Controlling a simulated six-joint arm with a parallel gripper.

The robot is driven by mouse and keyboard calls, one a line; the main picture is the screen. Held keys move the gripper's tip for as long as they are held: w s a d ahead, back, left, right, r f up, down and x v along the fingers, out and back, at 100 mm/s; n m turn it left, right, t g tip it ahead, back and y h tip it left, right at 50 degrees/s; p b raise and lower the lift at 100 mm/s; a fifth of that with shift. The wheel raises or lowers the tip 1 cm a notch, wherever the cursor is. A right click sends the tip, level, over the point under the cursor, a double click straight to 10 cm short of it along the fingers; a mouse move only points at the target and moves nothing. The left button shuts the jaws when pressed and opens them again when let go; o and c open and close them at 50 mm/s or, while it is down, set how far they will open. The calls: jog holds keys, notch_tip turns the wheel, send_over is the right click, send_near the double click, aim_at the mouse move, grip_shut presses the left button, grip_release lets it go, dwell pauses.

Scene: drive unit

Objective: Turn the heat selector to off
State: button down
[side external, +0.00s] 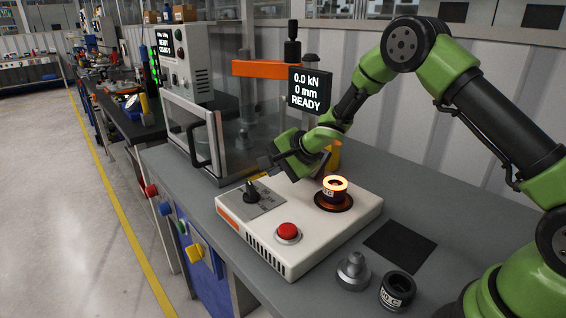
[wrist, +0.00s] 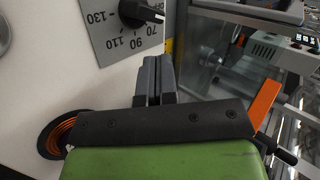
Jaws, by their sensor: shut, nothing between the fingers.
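The heat selector is a black knob (side external: 251,193) on a grey dial plate (side external: 262,203) at the left of the white drive unit (side external: 330,228). In the wrist view the knob (wrist: 140,13) is partly cut off at the top edge. Its white-marked tip points right, close to the 70 mark; 90, 110 and 130 also show.
A glowing ring (side external: 335,184) sits in the heater, right of the dial. A red button (side external: 288,231) is at the unit's front. A clear-walled press (side external: 215,135) stands behind. A grey metal part (side external: 353,270) and a dark ring (side external: 397,289) stand at the right front.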

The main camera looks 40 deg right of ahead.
jog(key=c, duration=1.8)
grip_release()
jog(key=shift+v, duration=1)
jog(key=shift+c, duration=0.2)
jog(key=o, duration=0.4)
jog(key=shift+d+r, duration=0.1)
jog(key=shift+d, duration=0.15)
jog(key=o, duration=0.3)
jog(key=shift+w+r+h, duration=0.1)
jog(key=shift+w+h, duration=0.05)
jog(key=shift+h, duration=0.15)
jog(key=shift+o, duration=0.3)
jog(key=w+n+h, duration=0.1)
jog(key=w+n+g+h, duration=0.1)
jog(key=n, duration=0.1)
jog(key=w+r+n+h, duration=0.1)
jog(key=n, duration=0.1)
jog(key=shift+a+g, duration=0.3)
jog(key=shift+a, duration=0.05)
jog(key=n+g, duration=0.3)
jog(key=n, duration=0.3)
send_near(251, 187)
jog(key=shift+h, duration=0.3)
jog(key=x, duration=1)
jog(key=shift+a, duration=0.2)
jog(key=shift+c, duration=0.2)
grip_shut()
